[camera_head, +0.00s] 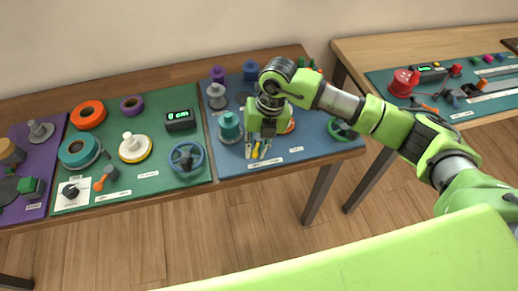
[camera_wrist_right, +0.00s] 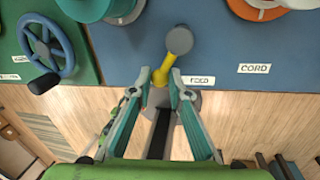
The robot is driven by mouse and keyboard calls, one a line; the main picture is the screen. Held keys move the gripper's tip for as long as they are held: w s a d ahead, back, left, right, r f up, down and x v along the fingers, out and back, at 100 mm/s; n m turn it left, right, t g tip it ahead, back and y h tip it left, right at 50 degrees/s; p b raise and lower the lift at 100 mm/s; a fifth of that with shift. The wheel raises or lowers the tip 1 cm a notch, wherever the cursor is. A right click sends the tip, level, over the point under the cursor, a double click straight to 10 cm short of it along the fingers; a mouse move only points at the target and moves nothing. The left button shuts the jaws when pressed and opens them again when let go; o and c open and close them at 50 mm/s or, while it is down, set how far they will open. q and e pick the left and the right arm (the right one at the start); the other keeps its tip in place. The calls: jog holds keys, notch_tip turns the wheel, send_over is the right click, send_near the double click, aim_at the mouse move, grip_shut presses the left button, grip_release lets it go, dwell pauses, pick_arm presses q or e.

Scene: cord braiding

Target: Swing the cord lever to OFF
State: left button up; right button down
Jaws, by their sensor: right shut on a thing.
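My right gripper (camera_head: 258,148) reaches down over the front edge of the blue mat (camera_head: 330,150). Its fingers (camera_wrist_right: 160,85) are shut on a yellow lever (camera_wrist_right: 160,72), with one finger on each side. A "FEED" label (camera_wrist_right: 199,80) lies just right of the lever, and a "CORD" label (camera_wrist_right: 255,68) lies farther right. My left gripper is not in view.
A teal spool (camera_head: 230,127) stands left of the gripper. A blue handwheel (camera_head: 187,157) is on the green mat to the left, and a green wheel (camera_head: 342,129) is to the right. A second table (camera_head: 400,45) stands at the right. The floor in front is clear.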

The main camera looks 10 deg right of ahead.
jog(key=shift+w+a+r+m, duration=0.1)
jog(key=shift+w+m, duration=0.05)
jog(key=shift+m, duration=0.15)
jog(key=c, duration=1.9)
grip_release()
notch_tip(320, 180, up, 12)
jog(key=d, duration=0.2)
jog(key=shift+s, duration=0.25)
jog(key=shift+f, duration=0.2)
